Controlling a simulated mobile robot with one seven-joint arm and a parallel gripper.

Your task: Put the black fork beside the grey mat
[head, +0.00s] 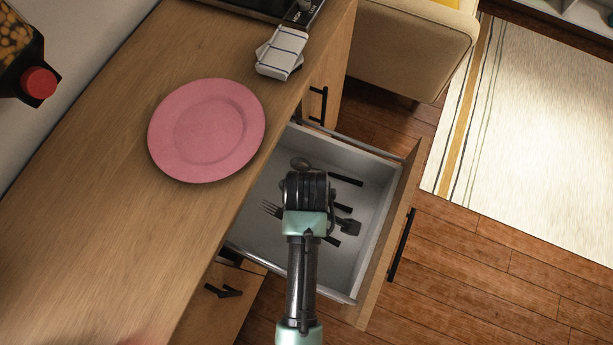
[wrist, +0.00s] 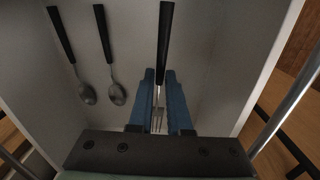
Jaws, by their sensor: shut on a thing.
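The black fork (wrist: 165,42) has a dark handle and metal tines, and lies in the open drawer (head: 362,163). In the wrist view my gripper's blue fingers (wrist: 160,78) are closed around its neck, with the handle pointing away and the tines between the fingers. In the head view the fork's tines (head: 270,208) show left of my gripper (head: 306,192), which is down inside the drawer and hides the fork's middle and the fingertips. I see no grey mat in either view.
Two spoons with black handles (wrist: 103,30) lie left of the fork in the wrist view.

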